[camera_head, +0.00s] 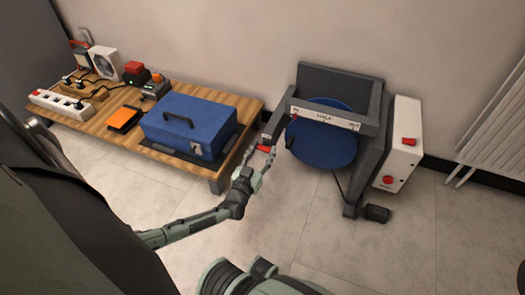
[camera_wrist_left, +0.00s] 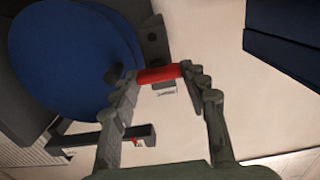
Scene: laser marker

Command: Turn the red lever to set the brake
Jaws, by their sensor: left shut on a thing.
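The red lever (camera_wrist_left: 160,74) lies between the fingertips of my left gripper (camera_wrist_left: 158,80) in the left wrist view. In the head view its red end (camera_head: 265,148) shows at the tip of my left gripper (camera_head: 257,160), on the left side of the grey machine frame (camera_head: 372,140). The left gripper is shut on the lever. A blue disc (camera_head: 318,150) sits in the frame behind a white label strip (camera_head: 325,118) reading partly "HALF"; it is also large in the left wrist view (camera_wrist_left: 70,55). My right gripper is not in view.
A wooden table (camera_head: 228,168) at the left bears a blue case (camera_head: 190,125), an orange-topped device (camera_head: 124,118) and a white power strip (camera_head: 62,103). A white control box (camera_head: 402,150) with red buttons stands right of the frame. A black pedal (camera_head: 376,214) lies on the floor.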

